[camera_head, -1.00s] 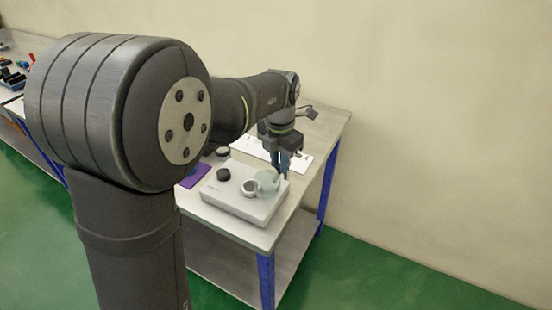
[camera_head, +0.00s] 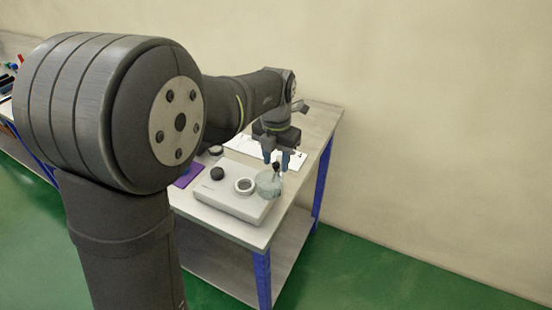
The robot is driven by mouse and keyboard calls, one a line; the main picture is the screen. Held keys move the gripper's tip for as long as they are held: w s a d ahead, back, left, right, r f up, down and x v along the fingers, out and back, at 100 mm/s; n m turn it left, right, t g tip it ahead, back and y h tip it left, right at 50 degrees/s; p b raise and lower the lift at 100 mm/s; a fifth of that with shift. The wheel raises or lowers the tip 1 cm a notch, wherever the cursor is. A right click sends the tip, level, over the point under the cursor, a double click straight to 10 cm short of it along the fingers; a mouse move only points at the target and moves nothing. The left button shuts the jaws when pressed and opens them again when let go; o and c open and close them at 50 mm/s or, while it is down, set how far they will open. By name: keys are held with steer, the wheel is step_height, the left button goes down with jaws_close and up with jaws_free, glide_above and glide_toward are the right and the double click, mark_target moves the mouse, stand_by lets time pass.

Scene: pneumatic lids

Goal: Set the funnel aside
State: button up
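My gripper (camera_head: 276,164) is above and slightly behind the funnel, pointing down. Its two blue fingers are spread with a gap between them. A small dark knob (camera_head: 277,168) shows between and below the fingertips; I cannot tell what it belongs to.
A black round cap (camera_head: 217,174) sits on the box, and another dark round piece (camera_head: 215,150) is behind it. A purple mat (camera_head: 187,176) lies left of the box. A white sheet (camera_head: 245,146) lies behind. The table's right edge is close to my gripper.

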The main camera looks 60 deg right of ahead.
mark_target(276, 164)
steer(key=shift+r, duration=0.1)
step_height(276, 164, up, 17)
stand_by(0.7)
steer(key=shift+r, duration=0.1)
